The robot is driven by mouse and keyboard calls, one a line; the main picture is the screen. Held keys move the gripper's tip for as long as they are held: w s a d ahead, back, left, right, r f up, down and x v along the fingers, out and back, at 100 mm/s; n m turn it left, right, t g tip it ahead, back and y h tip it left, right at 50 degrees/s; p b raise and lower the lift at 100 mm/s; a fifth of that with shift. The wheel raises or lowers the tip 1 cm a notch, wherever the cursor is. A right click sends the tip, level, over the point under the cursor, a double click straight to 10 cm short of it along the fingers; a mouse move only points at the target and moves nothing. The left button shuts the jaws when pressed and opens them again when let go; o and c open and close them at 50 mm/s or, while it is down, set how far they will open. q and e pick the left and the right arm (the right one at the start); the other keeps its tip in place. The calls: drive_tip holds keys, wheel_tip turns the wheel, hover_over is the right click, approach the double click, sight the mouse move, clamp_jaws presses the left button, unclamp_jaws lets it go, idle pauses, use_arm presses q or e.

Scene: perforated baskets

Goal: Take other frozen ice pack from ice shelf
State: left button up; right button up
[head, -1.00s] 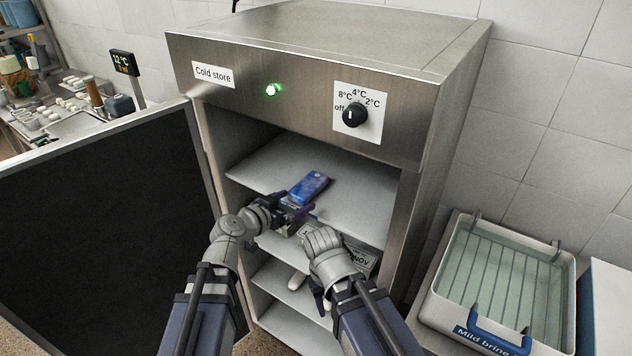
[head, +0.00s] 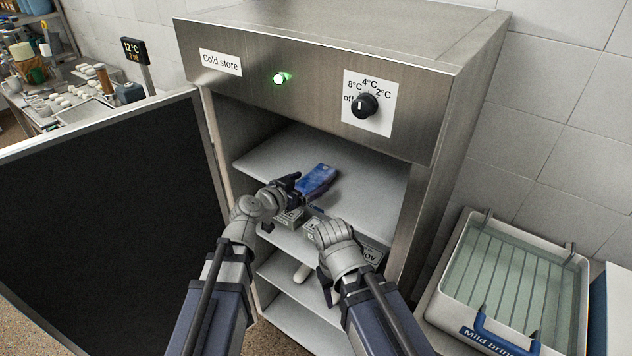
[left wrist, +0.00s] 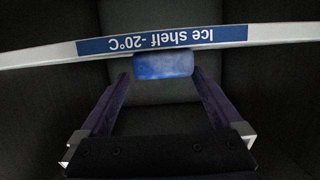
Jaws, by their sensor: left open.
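A blue ice pack (head: 318,180) lies on the ice shelf (head: 362,180), the upper shelf inside the open cold store. In the left wrist view the ice pack (left wrist: 163,66) shows its near end at the shelf edge (left wrist: 60,55), which has a blue label reading "Ice shelf -20°C" upside down. My left gripper (head: 300,190) is open at the pack's near end. In the left wrist view its fingers (left wrist: 161,76) stand on either side of that end, with gaps showing. My right gripper (head: 330,236) is lower, in front of the shelf below; its jaws are hidden.
Lower shelves (head: 300,312) hold labelled items, partly hidden by my arms. The cold store's dark door (head: 110,215) stands open at left. A brine tub (head: 508,280) with a blue handle stands at right. The ice shelf is bare right of the pack.

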sight(311, 181)
use_arm(q)
drive_tip(key=x, duration=0.2)
drive_tip(key=b+x, duration=0.1)
drive_tip(key=x, duration=0.2)
drive_tip(key=shift+w+a+f, duration=0.1)
drive_tip(key=shift+w+a, duration=0.05)
drive_tip(key=shift+a, duration=0.05)
drive_tip(key=c, duration=1.5)
